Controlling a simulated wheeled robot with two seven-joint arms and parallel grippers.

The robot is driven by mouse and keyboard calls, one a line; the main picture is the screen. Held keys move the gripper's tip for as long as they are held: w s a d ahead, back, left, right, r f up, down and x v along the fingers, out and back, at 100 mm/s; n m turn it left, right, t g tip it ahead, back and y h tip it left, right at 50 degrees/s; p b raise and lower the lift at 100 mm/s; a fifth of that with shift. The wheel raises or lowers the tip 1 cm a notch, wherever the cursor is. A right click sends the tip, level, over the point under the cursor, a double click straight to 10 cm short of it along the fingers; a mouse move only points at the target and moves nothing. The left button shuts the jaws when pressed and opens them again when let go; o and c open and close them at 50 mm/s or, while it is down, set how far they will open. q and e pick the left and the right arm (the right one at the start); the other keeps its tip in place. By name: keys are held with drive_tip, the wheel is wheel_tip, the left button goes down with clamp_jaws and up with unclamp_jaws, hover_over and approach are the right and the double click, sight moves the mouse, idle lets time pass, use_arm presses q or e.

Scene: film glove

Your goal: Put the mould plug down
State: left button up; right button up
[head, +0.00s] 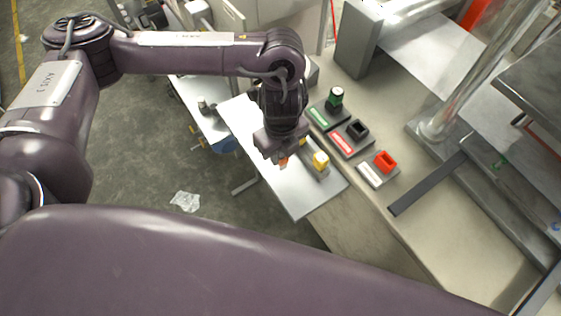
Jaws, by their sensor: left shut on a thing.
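My left gripper (284,160) points down over the white board at the near end of the bench. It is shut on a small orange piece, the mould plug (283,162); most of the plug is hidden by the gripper. I cannot tell whether the plug touches the board (307,201). A yellow block (320,160) stands on a grey base just right of the gripper. My right gripper is not in view.
The board's front corner is clear.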

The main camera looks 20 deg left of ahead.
sight(281, 163)
use_arm(q)
drive_tip(key=shift+w+f+b, duration=0.1)
drive_tip(key=shift+f+b, duration=0.45)
drive_tip(key=shift+f, duration=2.25)
drive_tip(key=shift+f, duration=0.1)
drive_tip(key=o, duration=1)
drive_tip(key=shift+r, duration=0.25)
wheel_tip(281, 163, up, 12)
drive_tip(key=shift+f+p, duration=0.1)
drive_tip(key=shift+p, duration=0.6)
